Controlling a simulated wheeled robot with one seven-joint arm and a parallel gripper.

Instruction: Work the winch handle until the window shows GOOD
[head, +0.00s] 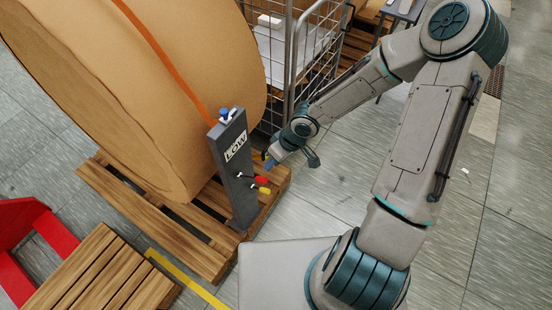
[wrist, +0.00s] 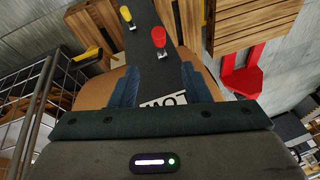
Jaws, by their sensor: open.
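A grey post (head: 235,172) stands at the edge of the big roll's pallet. Its window (head: 237,147) reads LOW; the same window shows upside down in the wrist view (wrist: 163,101). Two short levers stick out of the post: one with a red knob (head: 261,181) and, below it, one with a yellow knob (head: 264,190). The red knob (wrist: 158,37) and yellow knob (wrist: 126,14) also show in the wrist view. I cannot tell which is the winch handle. My gripper (head: 269,160) is open and empty, just above the red knob, its blue fingers (wrist: 158,82) pointing at the post.
An orange strap (head: 165,55) runs over a large brown roll (head: 130,80) on a wooden pallet (head: 160,220). A wire cage cart (head: 300,60) stands behind my gripper. Another pallet (head: 95,275) and a red frame (head: 40,235) lie front left.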

